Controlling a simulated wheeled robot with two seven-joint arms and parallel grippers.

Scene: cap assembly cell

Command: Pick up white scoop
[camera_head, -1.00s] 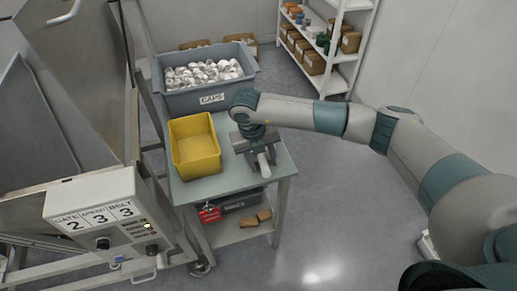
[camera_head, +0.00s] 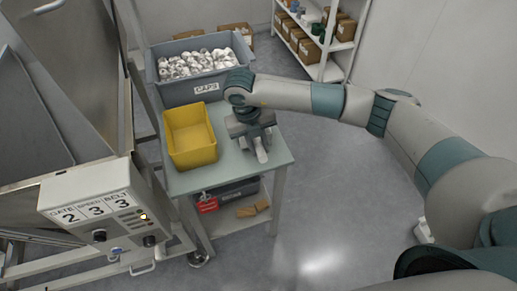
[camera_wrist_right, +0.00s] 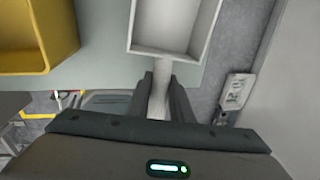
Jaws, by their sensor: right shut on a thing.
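The white scoop (camera_wrist_right: 175,30) shows in the right wrist view, with its square open bowl at the top and its handle running down between my right gripper's fingers (camera_wrist_right: 162,95). The fingers are shut on the handle. In the head view my right gripper (camera_head: 257,140) is low over the right side of the small table (camera_head: 235,175). The scoop's handle (camera_head: 261,155) pokes out below it there, and its bowl is hidden behind the gripper. I cannot tell whether the scoop touches the tabletop. My left gripper is not in view.
A yellow bin (camera_head: 190,150) stands on the table just left of my right gripper. A grey tub of white caps (camera_head: 205,90) is behind. A machine with a control box (camera_head: 100,215) is at the left. Shelves (camera_head: 325,50) stand at the back right.

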